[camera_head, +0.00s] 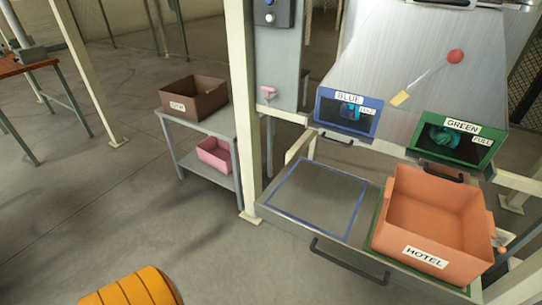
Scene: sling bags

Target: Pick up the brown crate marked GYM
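The brown crate (208,103) sits upright on the top of a grey two-level shelf stand (222,124), left of a cream post. It has a small white label on its front left side, which seems to read GYM. Its open top faces up, and I see nothing inside it. Neither of my grippers is in view.
A pink bin (215,155) is on the stand's lower shelf. A cream post (242,110) rises close to the stand's right. An orange crate marked HOTEL (432,222) sits on a metal tray (315,200) at right, below BLUE (346,113) and GREEN (452,140) openings.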

